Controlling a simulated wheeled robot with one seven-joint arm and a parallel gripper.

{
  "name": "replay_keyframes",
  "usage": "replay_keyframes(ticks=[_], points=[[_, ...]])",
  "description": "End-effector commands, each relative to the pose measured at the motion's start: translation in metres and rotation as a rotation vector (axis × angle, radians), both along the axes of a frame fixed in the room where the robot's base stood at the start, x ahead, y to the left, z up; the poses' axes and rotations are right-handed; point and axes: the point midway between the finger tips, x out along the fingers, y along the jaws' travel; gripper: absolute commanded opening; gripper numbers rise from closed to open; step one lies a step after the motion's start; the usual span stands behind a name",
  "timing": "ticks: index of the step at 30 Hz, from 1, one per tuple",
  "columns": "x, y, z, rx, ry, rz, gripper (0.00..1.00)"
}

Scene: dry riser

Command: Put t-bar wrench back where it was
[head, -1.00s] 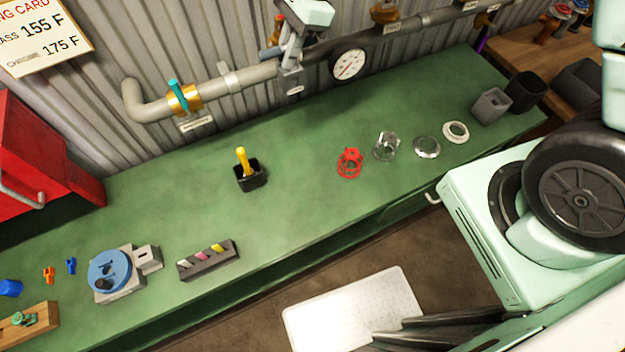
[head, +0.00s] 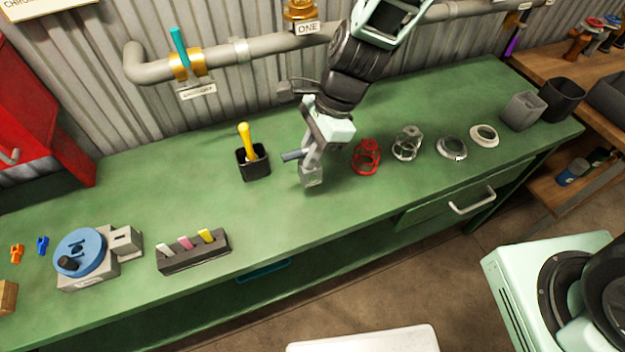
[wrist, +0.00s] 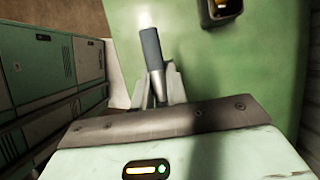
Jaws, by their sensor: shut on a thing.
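My gripper (head: 311,172) is low over the green bench, right of the black holder and left of the red cage. It is shut on a dark blue-grey bar with a pale metal end, which I take to be the t-bar wrench (head: 293,156). In the wrist view the wrench (wrist: 151,50) sticks out from between the fingers of my gripper (wrist: 158,88). The rest of the wrench is hidden by the fingers. I cannot tell whether it touches the bench.
The black holder (head: 254,168) has a yellow-handled tool (head: 245,140) standing in it. A rack of coloured pieces (head: 193,253) is at the front. The bench (head: 330,215) is clear in front of my gripper.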

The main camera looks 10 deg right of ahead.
Motion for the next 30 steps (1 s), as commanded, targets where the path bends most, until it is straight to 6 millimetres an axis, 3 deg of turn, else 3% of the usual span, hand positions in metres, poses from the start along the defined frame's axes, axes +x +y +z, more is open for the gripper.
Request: replay_keyframes(ticks=[15,28,29,30], points=[[0.000,0.000,-0.060,0.001,0.001,0.000,0.00],[0.000,0.000,-0.067,0.000,-0.001,0.001,0.00],[0.000,0.000,-0.066,0.000,-0.001,0.001,0.23],[0.000,0.000,-0.065,0.000,-0.001,0.001,0.34]])
